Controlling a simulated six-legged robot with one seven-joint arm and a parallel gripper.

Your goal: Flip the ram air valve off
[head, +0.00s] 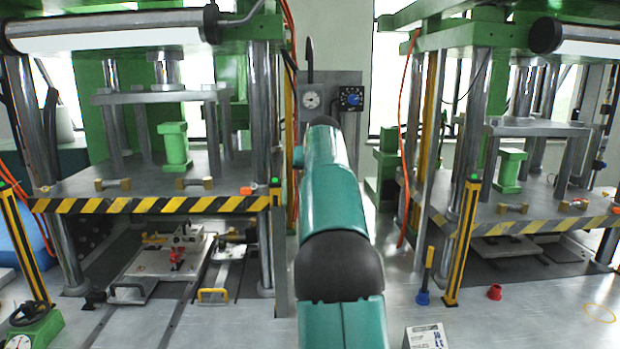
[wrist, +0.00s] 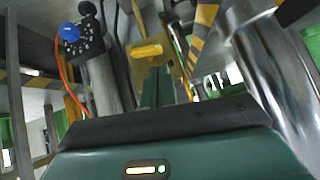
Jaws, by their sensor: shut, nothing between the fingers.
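I cannot tell for sure which part is the ram air valve. In the wrist view a yellow handle (wrist: 147,51) on a brown-yellow plate lies just beyond my gripper (wrist: 157,72), whose green fingers are together and empty. Whether they touch the handle is unclear. A black control box (wrist: 80,45) with a blue knob is at the upper left there. In the head view the box (head: 350,98) is beside a grey panel (head: 314,86) with a round gauge, and a black upright lever (head: 310,58) rises above it. My arm hides my gripper and the panel's lower part.
A green press with a striped front edge (head: 150,204) stands on the left, another (head: 530,227) on the right.

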